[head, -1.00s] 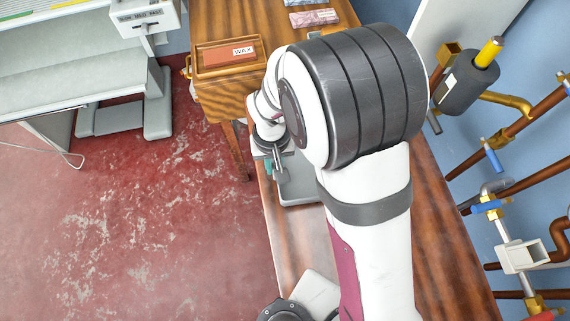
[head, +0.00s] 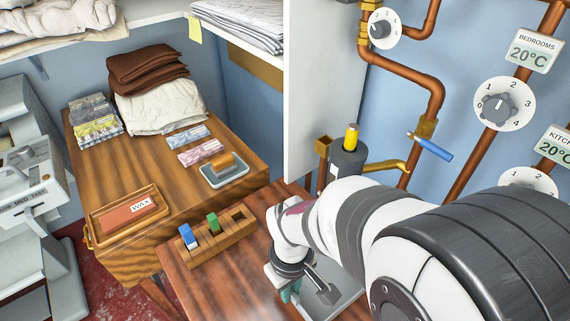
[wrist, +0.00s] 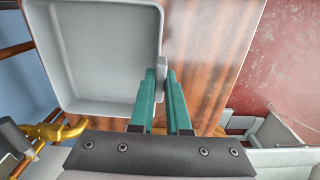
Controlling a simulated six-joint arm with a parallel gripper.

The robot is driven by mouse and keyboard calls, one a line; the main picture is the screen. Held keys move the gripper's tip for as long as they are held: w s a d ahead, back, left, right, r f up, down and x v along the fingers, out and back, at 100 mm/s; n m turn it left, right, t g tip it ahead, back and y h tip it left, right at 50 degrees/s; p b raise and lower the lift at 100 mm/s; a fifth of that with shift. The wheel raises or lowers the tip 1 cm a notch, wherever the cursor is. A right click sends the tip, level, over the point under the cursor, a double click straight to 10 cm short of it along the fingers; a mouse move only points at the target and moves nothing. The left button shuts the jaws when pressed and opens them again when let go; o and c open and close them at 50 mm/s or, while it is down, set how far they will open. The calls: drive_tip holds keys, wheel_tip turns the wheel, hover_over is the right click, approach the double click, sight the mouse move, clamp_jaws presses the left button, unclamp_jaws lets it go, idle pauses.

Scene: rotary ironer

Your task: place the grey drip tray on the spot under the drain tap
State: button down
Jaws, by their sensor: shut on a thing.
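The grey drip tray (wrist: 105,50) is a shallow square tray with raised walls, empty inside. In the wrist view my gripper (wrist: 160,75) has its teal fingers closed on the tray's side wall. In the head view my gripper (head: 286,292) is at the lower middle, and only part of the tray (head: 345,298) shows beside it; my arm covers the rest. The brass drain tap (head: 390,165) sticks out from a dark grey cylinder (head: 348,160) near the wall. It also shows in the wrist view (wrist: 62,130). The spot under the tap is hidden behind my arm.
A wooden rack (head: 220,234) with blue and green blocks stands left of my gripper on the brown bench (head: 235,285). A wooden table (head: 150,185) with a wax tray (head: 130,212), an iron-like block and cloths lies behind. Copper pipes (head: 430,70) run along the wall.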

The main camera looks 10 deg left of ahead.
drive_tip(key=s+d+f, duration=0.1)
drive_tip(key=d, duration=0.1)
drive_tip(key=s+d+f, duration=0.1)
drive_tip(key=d, duration=0.2)
drive_tip(key=s+d+f, duration=0.1)
drive_tip(key=d, duration=0.1)
drive_tip(key=shift+d+f, duration=0.2)
drive_tip(key=shift+f, duration=0.2)
drive_tip(key=w+a, duration=1.2)
drive_tip(key=shift+w+a+f, duration=0.15)
drive_tip(key=shift+a+f, duration=0.05)
drive_tip(key=shift+f, duration=1.65)
drive_tip(key=shift+d+f, duration=0.1)
drive_tip(key=shift+f, duration=0.05)
drive_tip(key=c, duration=0.9)
unclamp_jaws()
